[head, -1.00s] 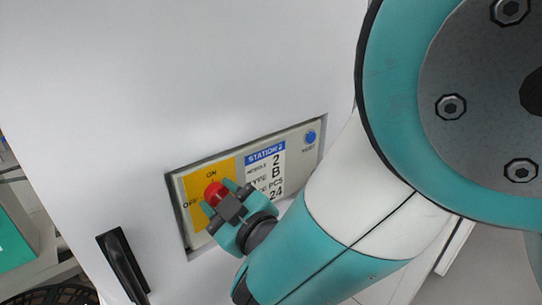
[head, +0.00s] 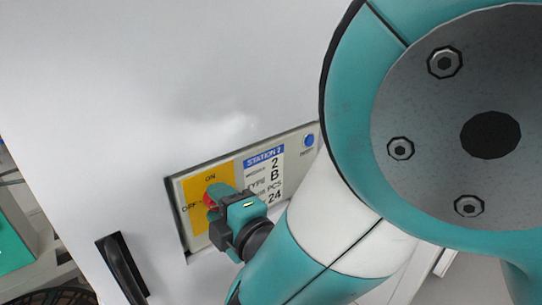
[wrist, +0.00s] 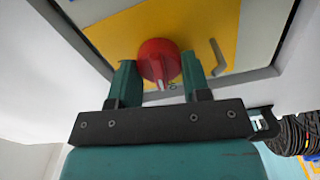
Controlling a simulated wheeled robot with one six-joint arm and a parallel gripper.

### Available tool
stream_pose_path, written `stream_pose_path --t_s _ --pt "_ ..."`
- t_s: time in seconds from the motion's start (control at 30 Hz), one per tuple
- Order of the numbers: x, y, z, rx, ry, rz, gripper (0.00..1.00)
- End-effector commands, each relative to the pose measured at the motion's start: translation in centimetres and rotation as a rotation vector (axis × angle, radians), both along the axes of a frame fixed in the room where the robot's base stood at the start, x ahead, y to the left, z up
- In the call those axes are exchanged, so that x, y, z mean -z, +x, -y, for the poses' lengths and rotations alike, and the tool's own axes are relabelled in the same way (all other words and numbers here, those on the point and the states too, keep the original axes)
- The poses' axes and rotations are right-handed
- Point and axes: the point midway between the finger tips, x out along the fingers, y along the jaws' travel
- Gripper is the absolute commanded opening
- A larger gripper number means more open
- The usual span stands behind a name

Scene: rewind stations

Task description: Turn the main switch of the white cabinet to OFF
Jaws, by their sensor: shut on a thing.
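The main switch is a red round knob (head: 209,199) on a yellow plate (head: 194,188), marked ON above and OFF at the left in the head view. The plate is part of a panel set in the white cabinet (head: 120,110). My gripper (head: 217,196) is shut on the knob. In the wrist view the red knob (wrist: 158,62) sits between my two teal fingers (wrist: 158,75), and a pale mark on it points down toward the gripper body. In the head view a finger covers much of the knob, and I cannot tell its exact setting there.
A label reading STATION 2 (head: 264,175) and a blue button (head: 309,140) are right of the knob. A black handle (head: 122,268) is lower left on the cabinet. Dark coiled cable (wrist: 295,135) shows at the wrist view's right.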

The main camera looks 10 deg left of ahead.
Motion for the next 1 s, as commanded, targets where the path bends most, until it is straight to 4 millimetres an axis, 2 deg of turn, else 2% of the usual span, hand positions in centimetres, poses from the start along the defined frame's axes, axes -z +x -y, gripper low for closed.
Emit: stream_pose_path --t_s 0.4,0.9,0.93,1.0 --pt "0.11 -0.21 -0.15 -0.006 -0.103 0.121 0.20" --pt "0.14 -0.22 -0.16 -0.007 -0.114 0.134 0.20" --pt "0.14 -0.22 -0.16 -0.007 -0.114 0.134 0.48" --pt "0.13 -0.21 -0.14 -0.006 -0.114 0.134 0.64"
